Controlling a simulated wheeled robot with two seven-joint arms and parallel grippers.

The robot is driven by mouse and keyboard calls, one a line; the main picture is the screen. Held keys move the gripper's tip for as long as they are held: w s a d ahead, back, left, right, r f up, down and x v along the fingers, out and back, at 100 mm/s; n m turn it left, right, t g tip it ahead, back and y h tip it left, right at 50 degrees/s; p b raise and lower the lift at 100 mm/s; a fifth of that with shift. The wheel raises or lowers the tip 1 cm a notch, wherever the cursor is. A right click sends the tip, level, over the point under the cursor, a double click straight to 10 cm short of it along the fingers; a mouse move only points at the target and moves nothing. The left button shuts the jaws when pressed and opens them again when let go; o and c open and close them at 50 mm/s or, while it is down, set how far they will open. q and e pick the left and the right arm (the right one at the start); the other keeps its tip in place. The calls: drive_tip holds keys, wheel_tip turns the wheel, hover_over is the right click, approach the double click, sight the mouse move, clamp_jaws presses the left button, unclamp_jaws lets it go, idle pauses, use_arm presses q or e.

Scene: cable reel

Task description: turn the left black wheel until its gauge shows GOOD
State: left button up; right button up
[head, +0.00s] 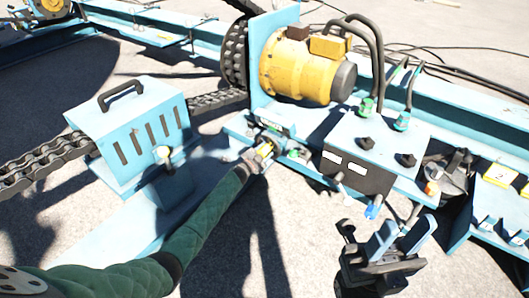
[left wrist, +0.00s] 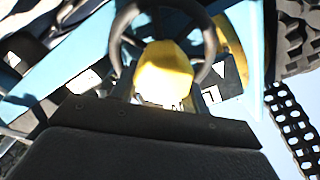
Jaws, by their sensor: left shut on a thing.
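My left gripper (head: 262,153) is at the small blue mechanism (head: 276,130) below the motor, its arm reaching in from the lower left. In the left wrist view, a black wheel (left wrist: 117,42) curves around a yellow piece (left wrist: 165,72) just ahead of the dark gripper body. Small white patches with dark marks show beside the wheel, but I cannot read any gauge. My right gripper (head: 385,240) is open and empty, apart from the control box, near the bottom right.
A yellow motor (head: 300,68) stands behind my left gripper. A blue chain housing (head: 135,130) with a handle is to the left, its chain (head: 45,162) running out. A control box (head: 375,145) with black knobs is to the right. Cables lie behind. Foreground floor is clear.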

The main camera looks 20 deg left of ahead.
use_arm(q)
drive_tip(key=o, duration=1.4)
drive_tip(key=shift+c, duration=0.2)
drive_tip(key=shift+p+v, duration=0.95)
drive_tip(key=shift+v, duration=2.95)
